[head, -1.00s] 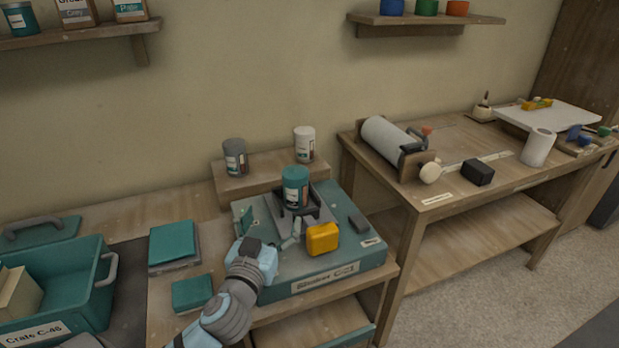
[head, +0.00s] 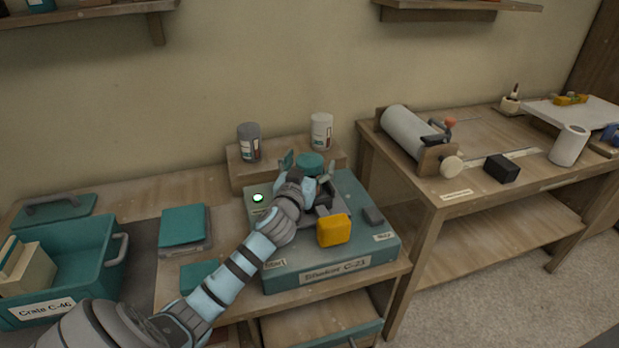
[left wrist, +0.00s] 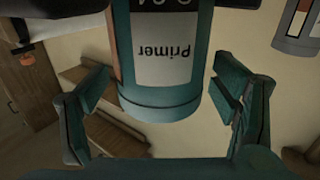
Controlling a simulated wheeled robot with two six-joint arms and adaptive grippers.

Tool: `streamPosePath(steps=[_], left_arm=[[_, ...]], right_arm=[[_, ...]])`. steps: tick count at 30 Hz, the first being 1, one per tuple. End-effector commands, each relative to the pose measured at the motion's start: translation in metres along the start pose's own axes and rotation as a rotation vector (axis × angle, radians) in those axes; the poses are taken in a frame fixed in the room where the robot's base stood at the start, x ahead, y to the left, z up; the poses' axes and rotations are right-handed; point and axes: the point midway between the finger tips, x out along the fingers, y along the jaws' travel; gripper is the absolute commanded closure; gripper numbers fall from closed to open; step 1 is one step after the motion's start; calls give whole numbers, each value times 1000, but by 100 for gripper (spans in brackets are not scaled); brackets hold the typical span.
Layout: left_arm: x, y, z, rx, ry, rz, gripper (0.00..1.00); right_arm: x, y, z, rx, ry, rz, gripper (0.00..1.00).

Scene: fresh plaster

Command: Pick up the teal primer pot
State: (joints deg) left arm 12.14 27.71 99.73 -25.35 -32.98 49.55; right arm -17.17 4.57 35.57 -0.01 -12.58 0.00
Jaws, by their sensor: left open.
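The teal primer pot (head: 311,163) stands on the shaker (head: 335,262), with only its teal top showing above my gripper in the head view. My left gripper (head: 307,178) is at the pot, fingers open on either side of it. In the left wrist view the pot (left wrist: 160,60) appears upside down, its white "Primer" label facing the camera. The open fingers of the left gripper (left wrist: 162,105) flank it with gaps on both sides. The pot's lower part is hidden in the head view by my gripper. My right gripper is not in view.
A grey pot (head: 249,142) and a white pot (head: 321,131) stand on the riser (head: 240,178) behind. A yellow block (head: 333,230) sits at the shaker's front. A green light (head: 258,197) glows on its left. A teal crate (head: 75,277) stands at left.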

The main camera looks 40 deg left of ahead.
Motion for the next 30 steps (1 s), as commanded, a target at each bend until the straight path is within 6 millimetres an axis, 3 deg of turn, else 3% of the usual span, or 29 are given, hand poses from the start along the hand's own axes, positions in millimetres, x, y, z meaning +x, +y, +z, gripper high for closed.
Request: streamPosePath(steps=[5, 18, 26, 30], left_arm=[[0, 0, 0, 0, -1, 0, 21], [0, 0, -1, 1, 2, 1, 90], [0, 0, -3, 1, 2, 0, 90], [0, 0, -17, 0, 4, 0, 90]], right_arm=[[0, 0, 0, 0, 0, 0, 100], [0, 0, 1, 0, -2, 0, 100], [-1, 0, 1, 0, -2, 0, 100], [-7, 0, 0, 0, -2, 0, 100]])
